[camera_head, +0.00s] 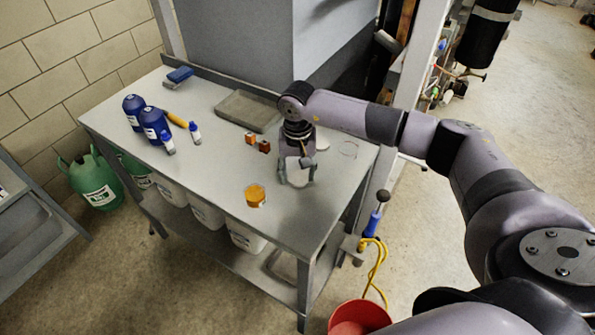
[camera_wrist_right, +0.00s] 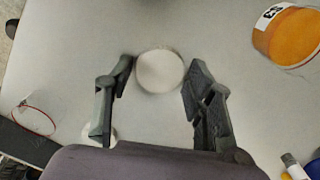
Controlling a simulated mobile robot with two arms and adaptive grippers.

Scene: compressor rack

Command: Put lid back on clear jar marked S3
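A clear jar with orange contents (camera_head: 255,195) stands near the front edge of the grey table; no lid shows on it. It also shows at the top right of the right wrist view (camera_wrist_right: 287,38), with a black-and-white label I cannot fully read. My right gripper (camera_head: 298,172) points down at the table, right of the jar in the head view. In the right wrist view its fingers (camera_wrist_right: 160,72) are apart, with a round white lid (camera_wrist_right: 160,71) between the tips. I cannot tell whether they touch it. My left gripper is not in view.
Another white round thing (camera_wrist_right: 100,136) lies partly behind a finger. A thin ring (camera_wrist_right: 37,116) lies nearby. A red bucket (camera_head: 358,318) stands below.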

